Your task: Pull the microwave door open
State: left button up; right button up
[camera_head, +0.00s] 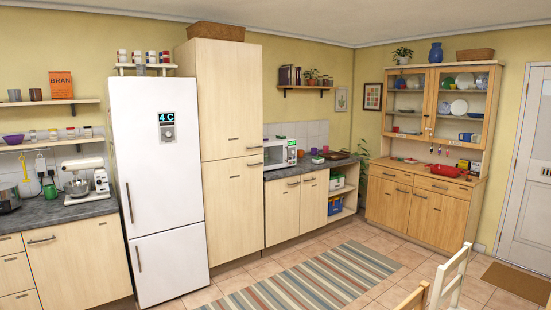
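A small white microwave (280,153) stands on the dark counter in the middle of the view, right of the tall wooden cupboard. Its dark door window (273,155) is on the left of its front and a panel with green marks (291,152) is on the right. The door looks shut, though it is small in this view. Neither of my grippers shows in the head view.
The counter (333,163) runs right of the microwave. A white fridge (157,190) and a tall cupboard (228,105) stand left of it. A striped rug (310,278) lies on the tiled floor. Pale chairs (447,279) stand at the lower right.

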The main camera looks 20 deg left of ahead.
aim_at(285, 149)
jog(key=i+j+u, duration=0.1)
jog(key=i+u, duration=0.3)
jog(key=i, duration=0.35)
jog(key=i+l+u, duration=0.1)
jog(key=i+u, duration=0.35)
jog(key=i, duration=0.35)
jog(key=i+j, duration=0.15)
jog(key=i, duration=0.5)
jog(key=i+j, duration=0.1)
jog(key=i, duration=0.6)
jog(key=i+j+z, duration=0.1)
jog(key=i, duration=0.55)
